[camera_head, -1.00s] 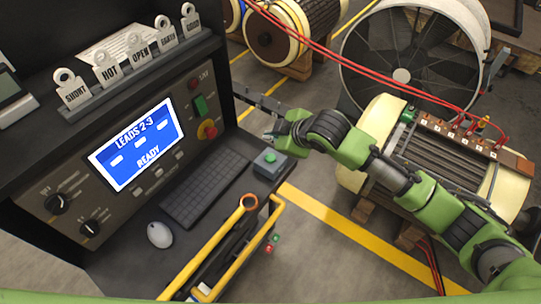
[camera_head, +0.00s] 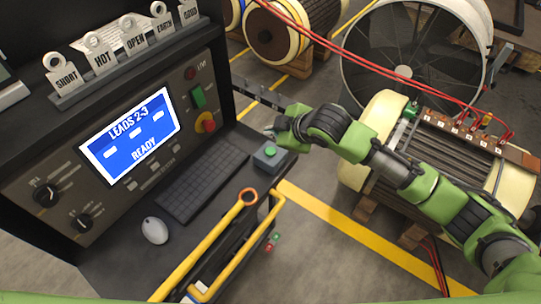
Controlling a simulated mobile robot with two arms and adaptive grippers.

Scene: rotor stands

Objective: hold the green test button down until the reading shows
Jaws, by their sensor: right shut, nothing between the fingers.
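The green test button (camera_head: 270,152) sits on top of a small grey box at the right end of the console desk. My right gripper (camera_head: 271,132) is shut and empty, just behind the button as seen from the head; it appears apart from it, though the height of the gap is hard to judge. The console screen (camera_head: 130,136) reads "LEADS 2-3" and "READY", with blank white bars between. My left gripper is not in view.
A keyboard (camera_head: 203,187) and a mouse (camera_head: 155,230) lie on the desk. A yellow-handled tool (camera_head: 213,236) and yellow rail stand at its front. Labelled tags (camera_head: 103,57) line the shelf. A wound rotor (camera_head: 447,160) with red leads stands to the right.

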